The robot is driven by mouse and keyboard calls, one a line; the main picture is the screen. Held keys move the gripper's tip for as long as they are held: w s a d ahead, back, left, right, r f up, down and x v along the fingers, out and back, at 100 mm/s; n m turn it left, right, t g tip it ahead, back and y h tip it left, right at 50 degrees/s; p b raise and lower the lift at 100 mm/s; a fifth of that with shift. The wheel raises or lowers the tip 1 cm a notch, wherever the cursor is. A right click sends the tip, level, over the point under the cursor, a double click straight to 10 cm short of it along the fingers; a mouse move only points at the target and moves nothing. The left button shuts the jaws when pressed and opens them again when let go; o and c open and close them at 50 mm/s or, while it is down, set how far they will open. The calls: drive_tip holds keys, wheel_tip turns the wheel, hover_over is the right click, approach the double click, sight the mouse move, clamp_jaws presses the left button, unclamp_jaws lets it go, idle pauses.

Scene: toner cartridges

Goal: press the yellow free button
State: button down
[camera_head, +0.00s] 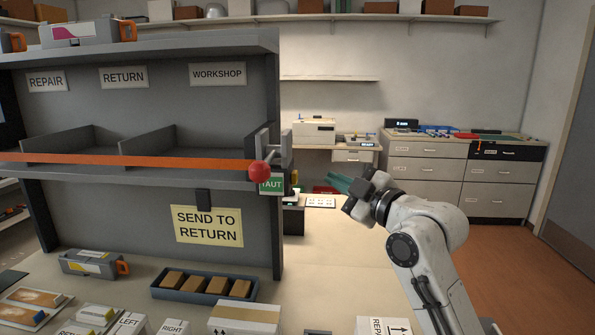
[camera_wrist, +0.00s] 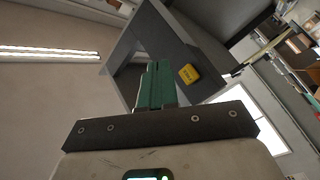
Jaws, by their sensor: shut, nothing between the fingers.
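The yellow button (camera_wrist: 189,75) shows in the wrist view as a small block with dark lettering too small to read for certain. It sits on a grey panel (camera_wrist: 176,35), just right of my fingertips in that picture. I cannot make it out in the head view. My gripper (camera_head: 340,184) is shut and empty, its teal fingers pointing left toward the end of the grey shelf unit (camera_head: 150,215). The closed fingers also show in the wrist view (camera_wrist: 156,75). They appear apart from the button, but the exact gap is hard to tell.
An orange strap (camera_head: 130,160) runs along the shelf to a metal fitting with a red knob (camera_head: 260,171), above a green TAUT label (camera_head: 271,184). A tray of brown blocks (camera_head: 205,298) and boxes (camera_head: 245,319) stand in front. Drawer cabinets (camera_head: 420,175) stand behind.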

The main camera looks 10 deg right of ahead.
sight(295, 177)
drive_tip(key=shift+w+a, duration=0.3)
drive_tip(key=shift+a, duration=0.65)
drive_tip(key=shift+w+a, duration=0.3)
drive_tip(key=shift+a, duration=0.6)
idle(0.6)
drive_tip(key=shift+w+a, duration=0.1)
drive_tip(key=shift+a, duration=0.25)
drive_tip(key=shift+w+a, duration=0.2)
drive_tip(key=shift+a, duration=0.4)
idle(0.8)
drive_tip(key=shift+d, duration=0.15)
idle(0.3)
drive_tip(key=shift+s+d+b, duration=0.35)
drive_tip(key=shift+d+b, duration=0.05)
drive_tip(key=shift+d, duration=0.35)
